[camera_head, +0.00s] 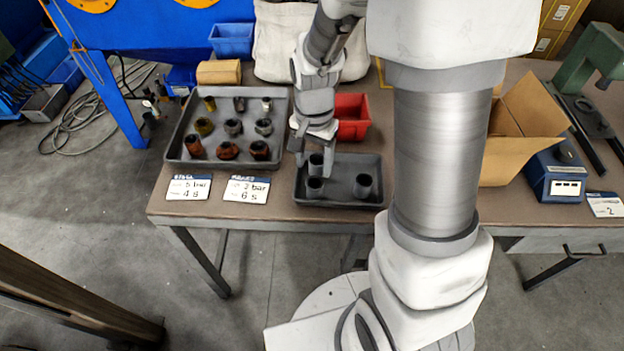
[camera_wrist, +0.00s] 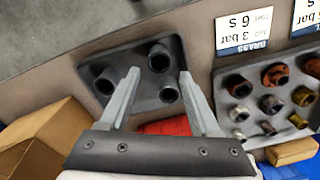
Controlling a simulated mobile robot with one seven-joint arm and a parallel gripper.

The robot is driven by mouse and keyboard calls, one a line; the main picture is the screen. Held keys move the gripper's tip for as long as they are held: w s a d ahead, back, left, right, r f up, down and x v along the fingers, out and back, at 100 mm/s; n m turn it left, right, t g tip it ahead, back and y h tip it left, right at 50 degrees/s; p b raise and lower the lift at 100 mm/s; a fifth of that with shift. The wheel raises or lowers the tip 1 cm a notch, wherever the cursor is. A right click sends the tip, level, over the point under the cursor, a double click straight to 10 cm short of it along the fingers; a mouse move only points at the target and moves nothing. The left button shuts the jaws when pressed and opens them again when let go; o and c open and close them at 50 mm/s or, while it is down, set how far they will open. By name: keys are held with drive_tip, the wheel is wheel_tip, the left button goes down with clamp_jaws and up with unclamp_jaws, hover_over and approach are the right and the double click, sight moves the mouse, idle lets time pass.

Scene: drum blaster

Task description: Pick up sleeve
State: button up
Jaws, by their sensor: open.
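Three plain grey sleeves stand upright in a dark shallow tray (camera_head: 340,201): a rear-left one (camera_head: 316,163), a front-left one (camera_head: 315,187) and a right one (camera_head: 363,186). My gripper (camera_head: 315,160) is open and points down over the tray's left part. In the wrist view my gripper (camera_wrist: 159,74) has its fingers spread, with the rear-left sleeve (camera_wrist: 168,95) in the picture between them. The front-left sleeve (camera_wrist: 159,58) shows just past the fingertips, and the right sleeve (camera_wrist: 105,81) shows outside one finger. I cannot tell whether a finger touches a sleeve.
A larger tray (camera_head: 176,155) of several rusty, brass and steel fittings stands on the left of the table. A red bin (camera_head: 352,108) is close behind the sleeves. A cardboard box (camera_head: 520,150) and a blue device (camera_head: 560,175) stand on the right.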

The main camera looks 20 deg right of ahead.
sight(315, 185)
drive_tip(key=f+b, duration=0.1)
drive_tip(key=f, duration=0.3)
drive_tip(key=f+b, duration=0.1)
drive_tip(key=f, duration=0.4)
drive_tip(key=shift+w+d+f, duration=0.2)
drive_tip(key=shift+f, duration=0.05)
clamp_jaws()
